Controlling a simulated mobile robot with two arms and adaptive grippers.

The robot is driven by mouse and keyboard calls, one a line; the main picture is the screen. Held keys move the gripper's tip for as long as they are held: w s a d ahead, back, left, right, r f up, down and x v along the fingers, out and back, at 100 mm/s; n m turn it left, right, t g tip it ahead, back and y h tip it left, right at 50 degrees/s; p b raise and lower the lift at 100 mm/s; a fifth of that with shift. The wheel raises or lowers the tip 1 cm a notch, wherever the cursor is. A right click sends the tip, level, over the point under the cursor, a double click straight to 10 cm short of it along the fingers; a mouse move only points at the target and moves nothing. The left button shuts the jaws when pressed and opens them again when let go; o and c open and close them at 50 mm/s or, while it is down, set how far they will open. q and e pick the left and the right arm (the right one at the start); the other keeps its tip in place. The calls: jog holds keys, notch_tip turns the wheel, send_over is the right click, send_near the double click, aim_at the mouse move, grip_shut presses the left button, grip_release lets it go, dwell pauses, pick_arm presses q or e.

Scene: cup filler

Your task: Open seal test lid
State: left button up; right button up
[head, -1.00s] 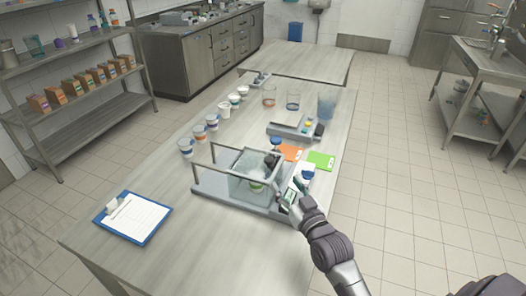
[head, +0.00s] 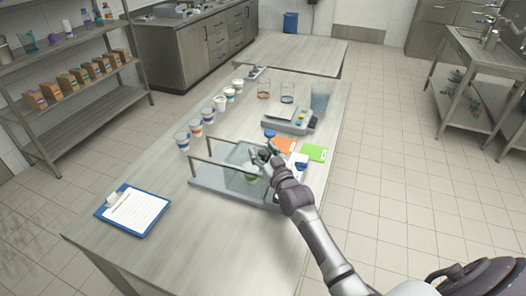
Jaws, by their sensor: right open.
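The seal tester (head: 212,180) is a grey base with side rails on the near half of the table. Its clear lid (head: 240,156) is a see-through box between the rails, and it appears lowered over a cup with green (head: 250,178). My right gripper (head: 263,156) is open at the lid's upper right part and hides some of it. I cannot tell whether the fingers touch the lid. My left gripper is not in view.
A blue clipboard (head: 134,211) lies at the left. Several cups (head: 195,129) stand in a row behind the tester. A scale (head: 289,121), an orange card (head: 283,146) and a green card (head: 314,153) lie to the right. The table front is clear.

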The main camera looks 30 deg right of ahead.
grip_shut()
jog(key=shift+w+a+b, duration=0.35)
jog(key=shift+w+a, duration=1.1)
jog(key=shift+w, duration=0.1)
grip_release()
jog(key=shift+s+d, duration=0.1)
jog(key=s, duration=1.2)
jog(key=shift+a, duration=0.4)
jog(key=shift+c, duration=0.2)
